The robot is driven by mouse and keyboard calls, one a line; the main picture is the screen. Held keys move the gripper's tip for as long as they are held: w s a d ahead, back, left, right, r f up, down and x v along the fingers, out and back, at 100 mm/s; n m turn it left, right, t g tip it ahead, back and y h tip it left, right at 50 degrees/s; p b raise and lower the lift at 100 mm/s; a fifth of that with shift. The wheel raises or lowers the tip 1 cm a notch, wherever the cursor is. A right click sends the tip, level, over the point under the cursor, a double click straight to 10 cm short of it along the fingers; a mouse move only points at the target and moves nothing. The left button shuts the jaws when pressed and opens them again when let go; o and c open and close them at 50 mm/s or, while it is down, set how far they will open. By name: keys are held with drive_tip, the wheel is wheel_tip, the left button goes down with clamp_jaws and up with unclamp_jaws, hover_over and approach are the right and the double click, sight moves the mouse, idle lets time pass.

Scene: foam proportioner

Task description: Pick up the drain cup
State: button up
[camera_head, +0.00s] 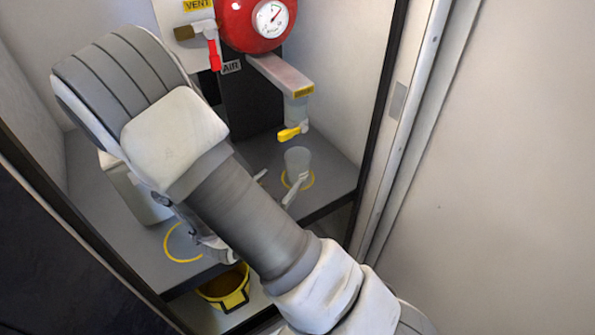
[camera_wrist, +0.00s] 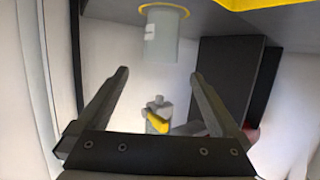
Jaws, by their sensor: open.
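The drain cup (camera_head: 297,160) is a small translucent grey cup standing upright on the grey shelf inside a yellow ring, below the yellow-handled tap. In the wrist view, which is upside down, the cup (camera_wrist: 160,42) shows at the top centre. My gripper (camera_wrist: 160,73) is open and empty, its two fingers spread wide. The cup lies beyond the fingertips, roughly centred between them and apart from both. In the head view my gripper (camera_head: 283,176) is mostly hidden behind my arm, with a finger showing close to the cup's lower front.
The yellow-handled tap (camera_head: 293,132) hangs just above the cup. A red vessel with a gauge (camera_head: 271,18) and a red-handled valve (camera_head: 213,50) are higher up. A second yellow ring (camera_head: 168,238) marks the shelf at left. A yellow bucket (camera_head: 226,291) stands below. Cabinet walls bound both sides.

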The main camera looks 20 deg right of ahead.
drive_tip(key=b, duration=0.3)
approach(302, 153)
drive_tip(key=x, duration=0.2)
drive_tip(key=f+x, duration=0.1)
drive_tip(key=x, duration=0.1)
drive_tip(key=shift+s, duration=0.1)
drive_tip(key=shift+r+b+x, duration=0.2)
drive_tip(key=shift+b+x, duration=0.35)
drive_tip(key=shift+x, duration=0.9)
drive_tip(key=shift+r+b+x, duration=0.2)
drive_tip(key=shift+b+x, duration=0.35)
drive_tip(key=shift+x, duration=0.85)
drive_tip(key=c, duration=1.2)
drive_tip(key=shift+o, duration=0.2)
drive_tip(key=shift+r, duration=0.15)
